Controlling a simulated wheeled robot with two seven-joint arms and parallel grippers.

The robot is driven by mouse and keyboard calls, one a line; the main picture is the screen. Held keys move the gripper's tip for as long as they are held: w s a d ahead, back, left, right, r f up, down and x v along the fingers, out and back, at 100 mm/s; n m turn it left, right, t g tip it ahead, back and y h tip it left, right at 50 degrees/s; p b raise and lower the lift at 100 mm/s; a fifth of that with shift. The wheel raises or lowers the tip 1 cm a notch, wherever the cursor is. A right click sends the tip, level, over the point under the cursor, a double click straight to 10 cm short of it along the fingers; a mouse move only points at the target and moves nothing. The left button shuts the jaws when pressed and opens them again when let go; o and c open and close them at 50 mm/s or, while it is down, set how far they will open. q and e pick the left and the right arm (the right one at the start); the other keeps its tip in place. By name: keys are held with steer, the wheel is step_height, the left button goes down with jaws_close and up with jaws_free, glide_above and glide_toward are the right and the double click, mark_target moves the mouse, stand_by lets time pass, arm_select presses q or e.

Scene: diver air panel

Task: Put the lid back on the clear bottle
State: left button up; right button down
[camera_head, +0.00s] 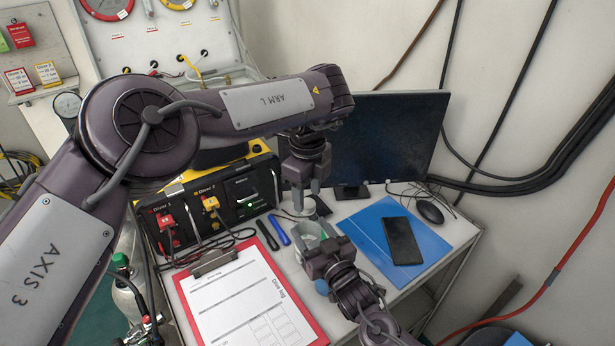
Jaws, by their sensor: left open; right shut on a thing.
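The clear bottle (306,234) stands open-topped on the white desk, right of the two pens. My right gripper (320,246) is shut on the bottle's near right side and hides part of it. My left gripper (306,198) is open, pointing down above the desk just behind the bottle. A small dark item (322,206) lies beside its fingers; I cannot tell whether it is the lid. A small blue item (322,287) shows beside my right gripper, mostly hidden, and I cannot tell what it is.
A red clipboard (318,333) lies in front, and a blue folder (365,222) with a black phone (402,241) lies to the right. A monitor (385,140) and a mouse (430,212) are behind.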

arm_select(q)
steer(key=shift+f, duration=0.95)
steer(key=c, duration=1)
steer(key=o, duration=1.2)
steer(key=shift+c, duration=0.2)
